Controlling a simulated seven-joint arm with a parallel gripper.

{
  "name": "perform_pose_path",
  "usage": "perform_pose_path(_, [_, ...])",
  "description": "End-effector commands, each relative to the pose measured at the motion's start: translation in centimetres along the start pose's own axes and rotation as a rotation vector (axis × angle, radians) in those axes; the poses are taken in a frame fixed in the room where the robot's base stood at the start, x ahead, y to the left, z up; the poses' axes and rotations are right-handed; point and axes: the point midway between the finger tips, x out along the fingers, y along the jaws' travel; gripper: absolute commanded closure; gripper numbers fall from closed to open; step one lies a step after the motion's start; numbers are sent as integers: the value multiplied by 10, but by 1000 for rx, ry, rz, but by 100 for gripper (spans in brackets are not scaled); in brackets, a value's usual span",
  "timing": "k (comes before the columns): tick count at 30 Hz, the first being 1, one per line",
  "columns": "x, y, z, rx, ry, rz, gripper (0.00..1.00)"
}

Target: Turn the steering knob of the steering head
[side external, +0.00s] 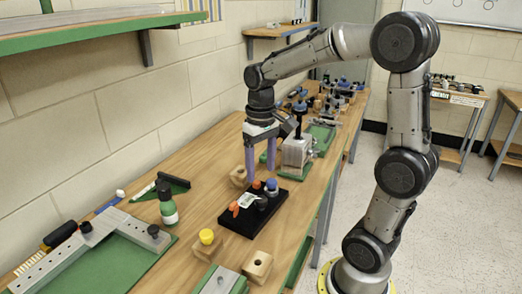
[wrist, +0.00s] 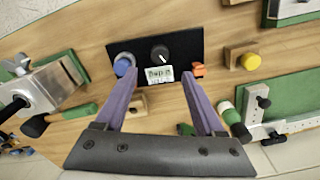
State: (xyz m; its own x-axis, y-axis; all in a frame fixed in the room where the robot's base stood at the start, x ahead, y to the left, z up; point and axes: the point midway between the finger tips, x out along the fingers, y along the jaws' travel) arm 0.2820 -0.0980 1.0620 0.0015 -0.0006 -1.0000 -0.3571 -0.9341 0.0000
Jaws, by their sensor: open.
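A black panel (side external: 240,222) lies on the wooden bench and also shows in the wrist view (wrist: 185,42). It carries a black knob with a white pointer line (wrist: 160,53), a blue knob (wrist: 121,66), an orange piece (wrist: 198,70) and a white label (wrist: 158,74). The black knob appears to be the steering knob, but the frames do not confirm this. In the side view the blue knob (side external: 271,184) is at the panel's far end. My gripper (side external: 260,177) is open and empty above the panel. Its purple fingers (wrist: 157,79) point toward it, apart from the black knob.
A green-capped bottle (side external: 168,207), a yellow knob on a wooden block (side external: 206,237) and a holed wooden block (side external: 257,267) stand near the panel. A metal block fixture (side external: 296,152) stands beyond it. A green board (side external: 110,265) with a metal bar lies front left.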

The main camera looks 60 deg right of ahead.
Motion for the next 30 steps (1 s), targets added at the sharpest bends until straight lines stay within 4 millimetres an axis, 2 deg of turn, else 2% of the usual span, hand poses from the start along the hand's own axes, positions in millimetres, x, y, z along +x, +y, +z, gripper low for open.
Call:
perform_pose_path(3, [-23,0,-1,0,4,0,29])
perform_pose_path(9, [-45,0,0,0,1,0,29])
perform_pose_path(22, [-49,-1,0,-2,0,0,29])
perform_pose_path(25, [-58,-8,3,-28,30,-1,29])
perform_pose_path(28, [-73,-21,22,-77,82,-6,29])
perform_pose_path(30, [-80,-30,44,-123,132,-12,29])
